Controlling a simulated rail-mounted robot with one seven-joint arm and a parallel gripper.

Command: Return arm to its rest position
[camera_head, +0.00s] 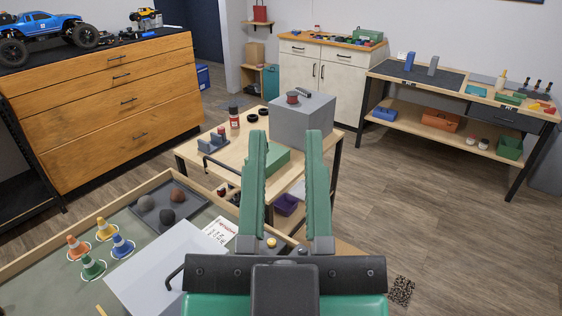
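My gripper (284,150) is in the lower middle of the head view, its two green fingers pointing up and away. The fingers stand apart with a clear gap between them, and I see nothing held in the gap. Behind them is a small wooden table (188,151) carrying a grey box (302,124) and a green block (291,160). The fingers hide part of the table and of the green block. The rest of my arm is out of view.
A tray table (40,240) at lower left holds small cones (93,265), rocks (172,215) and a white lidded box (170,262). A wooden drawer cabinet (110,110) stands left. A workbench (470,92) stands at right. Floor (400,200) is open at right.

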